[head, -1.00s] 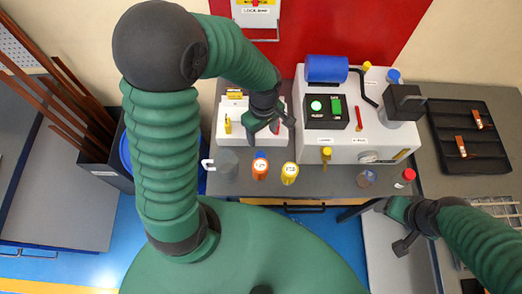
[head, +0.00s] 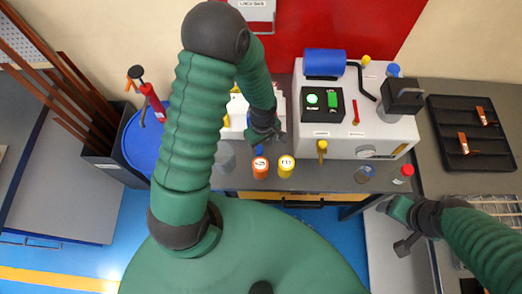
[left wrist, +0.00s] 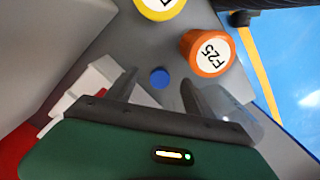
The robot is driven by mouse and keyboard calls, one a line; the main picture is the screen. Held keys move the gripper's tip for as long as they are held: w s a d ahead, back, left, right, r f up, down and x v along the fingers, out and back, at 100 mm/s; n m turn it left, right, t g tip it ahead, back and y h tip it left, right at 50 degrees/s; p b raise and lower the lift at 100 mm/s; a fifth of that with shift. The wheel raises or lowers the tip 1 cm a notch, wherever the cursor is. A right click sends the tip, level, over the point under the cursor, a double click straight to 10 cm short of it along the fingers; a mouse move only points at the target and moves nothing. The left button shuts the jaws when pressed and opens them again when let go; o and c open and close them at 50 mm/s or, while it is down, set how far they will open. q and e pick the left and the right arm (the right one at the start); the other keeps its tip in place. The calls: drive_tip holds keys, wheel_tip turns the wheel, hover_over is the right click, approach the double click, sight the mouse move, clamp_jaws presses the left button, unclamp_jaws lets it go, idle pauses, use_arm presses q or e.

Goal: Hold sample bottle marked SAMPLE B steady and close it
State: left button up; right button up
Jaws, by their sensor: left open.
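No SAMPLE B marking is readable in these frames. My left gripper (head: 264,138) is open above the bench. In the left wrist view a small blue cap (left wrist: 160,78) shows between its spread fingers (left wrist: 157,92), with no visible contact. In the head view the blue cap (head: 259,150) is partly hidden under the gripper. A jar that looks open (head: 364,174) stands near the front edge at right, beside a red-capped bottle (head: 403,174). My right gripper (head: 392,212) is below them, off the bench front; its jaw state is unclear.
Orange-topped (head: 260,167) and yellow-topped (head: 286,166) containers stand close beside the blue cap. A clear beaker (head: 225,157) is to its left. The white bender machine (head: 345,141) blocks the back right. A black tray (head: 470,150) lies farther right.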

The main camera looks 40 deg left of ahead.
sight(258, 149)
use_arm(q)
drive_tip(key=shift+w+a+f, duration=0.1)
drive_tip(key=shift+w, duration=0.2)
drive_tip(key=a+f, duration=0.2)
drive_tip(key=f, duration=0.1)
drive_tip(key=a+f, duration=0.1)
drive_tip(key=shift+s+f+p, duration=0.3)
drive_tip(key=shift+p, duration=0.05)
drive_tip(key=shift+a+f, duration=0.1)
drive_tip(key=shift+f, duration=0.2)
drive_tip(key=shift+w+d+r, duration=0.1)
drive_tip(key=shift+w+d, duration=0.1)
drive_tip(key=shift+d, duration=0.75)
drive_tip(key=shift+c, duration=0.4)
drive_tip(key=shift+r, duration=0.1)
drive_tip(key=shift+c, duration=1.1)
drive_tip(key=shift+a, duration=0.15)
drive_tip(key=shift+c, duration=1.4)
drive_tip(key=shift+a, duration=0.4)
drive_tip(key=c, duration=0.5)
drive_tip(key=shift+a, duration=0.1)
drive_tip(key=shift+c, duration=1.1)
drive_tip(key=shift+d, duration=0.35)
clamp_jaws()
wheel_tip(258, 149, up, 10)
use_arm(e)
drive_tip(key=shift+a+r, duration=0.55)
drive_tip(key=shift+a, duration=0.15)
